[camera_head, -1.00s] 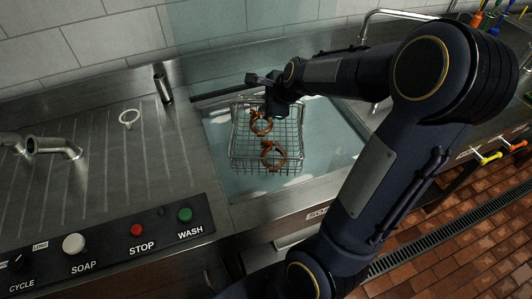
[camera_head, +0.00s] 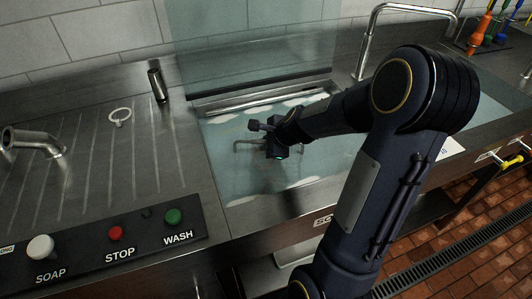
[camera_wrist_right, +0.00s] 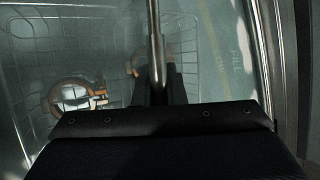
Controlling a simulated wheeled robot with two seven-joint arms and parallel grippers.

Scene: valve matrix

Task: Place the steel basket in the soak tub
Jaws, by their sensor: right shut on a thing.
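The soak tub (camera_head: 212,160) is sunk in the steel counter and holds cloudy bluish water. My right gripper (camera_head: 275,152) is low over the middle of the tub, shut on the steel basket's handle (camera_head: 246,142). In the head view the basket's body is under the water and barely shows. The right wrist view shows its wire mesh (camera_wrist_right: 35,75) and the steel handle bar (camera_wrist_right: 155,45) running into the jaws. My left gripper is not in view.
A panel with soap, stop (camera_head: 115,233) and wash buttons is at the front left. A ribbed drainboard (camera_head: 75,165) with a pale ring (camera_head: 120,115) lies left of the tub. A clear sheet (camera_head: 250,50) rises at the back.

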